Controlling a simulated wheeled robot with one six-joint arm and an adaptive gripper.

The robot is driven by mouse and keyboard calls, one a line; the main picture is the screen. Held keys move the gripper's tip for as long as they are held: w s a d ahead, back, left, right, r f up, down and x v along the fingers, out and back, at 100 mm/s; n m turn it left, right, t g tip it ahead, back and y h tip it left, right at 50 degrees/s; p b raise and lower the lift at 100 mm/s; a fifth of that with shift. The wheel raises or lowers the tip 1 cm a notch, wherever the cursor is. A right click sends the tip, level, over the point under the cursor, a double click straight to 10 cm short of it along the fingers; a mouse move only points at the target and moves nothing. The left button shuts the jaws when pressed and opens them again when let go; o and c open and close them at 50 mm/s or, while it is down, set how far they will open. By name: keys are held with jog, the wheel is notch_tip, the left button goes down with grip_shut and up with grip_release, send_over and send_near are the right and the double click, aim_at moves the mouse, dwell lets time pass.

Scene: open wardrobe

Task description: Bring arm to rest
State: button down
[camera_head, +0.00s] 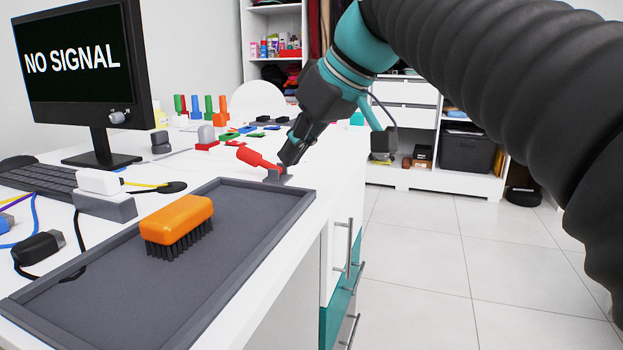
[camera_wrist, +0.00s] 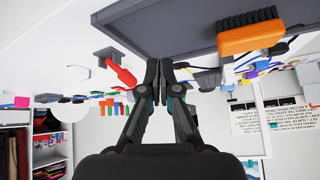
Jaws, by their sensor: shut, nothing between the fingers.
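My gripper (camera_head: 287,158) is at the end of my arm, which reaches in from the right over the white desk. Its fingers are shut with nothing between them, as the wrist view (camera_wrist: 161,70) also shows. The fingertips point down close beside a red handle (camera_head: 258,158) on a small grey base (camera_head: 277,178); whether they touch it, I cannot tell. In the wrist view, which looks upside down, the red handle (camera_wrist: 121,73) is just left of the fingers.
A dark tray (camera_head: 100,315) holds an orange brush (camera_head: 177,220) at the desk's front. A monitor (camera_head: 75,65), keyboard (camera_head: 42,180) and cables stand left.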

jog(key=s+d+f+m+h, duration=0.2)
jog(key=s+d+f, duration=0.3)
jog(key=f, duration=0.5)
jog(key=s+d+f+m+t+h, duration=0.1)
jog(key=s+d+f+m+h, duration=0.1)
jog(key=s+d+f+m, duration=0.2)
jog(key=s+d+f+m+h, duration=0.2)
jog(key=s+d+f, duration=0.4)
jog(key=f, duration=1)
jog(key=d+m, duration=0.1)
jog(key=d, duration=0.2)
jog(key=shift+s+f+m, duration=0.25)
jog(key=shift+f+m, duration=0.1)
jog(key=shift+m, duration=0.05)
jog(key=shift+d, duration=0.1)
